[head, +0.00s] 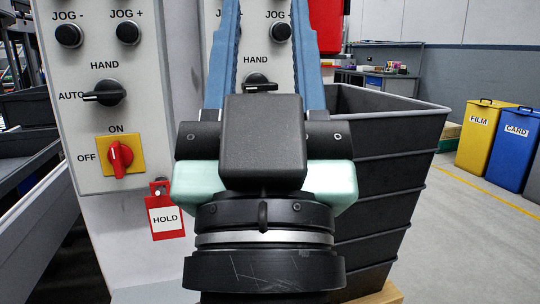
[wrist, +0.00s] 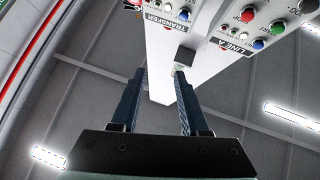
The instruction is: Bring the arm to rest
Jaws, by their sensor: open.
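My gripper (head: 266,25) is in the middle of the head view, pointing up and away, with its two blue fingers spread. The fingertips run out of the top of that view. In the wrist view my gripper (wrist: 158,75) is open with nothing between the fingers. The fingers stand in front of a control panel (head: 211,60) that they partly hide; I cannot tell the gap to it. In the wrist view a white column (wrist: 160,75) rises beyond the fingertips, with button panels marked TRANSFER (wrist: 172,8) and LINE A (wrist: 245,25) above.
A left panel (head: 80,125) carries knobs, a black selector (head: 103,94) and a red switch (head: 120,156). A red HOLD tag (head: 165,216) hangs below. A large black bin (head: 385,165) stands close right. Yellow (head: 482,140) and blue (head: 514,150) bins stand farther off across open floor (head: 470,240).

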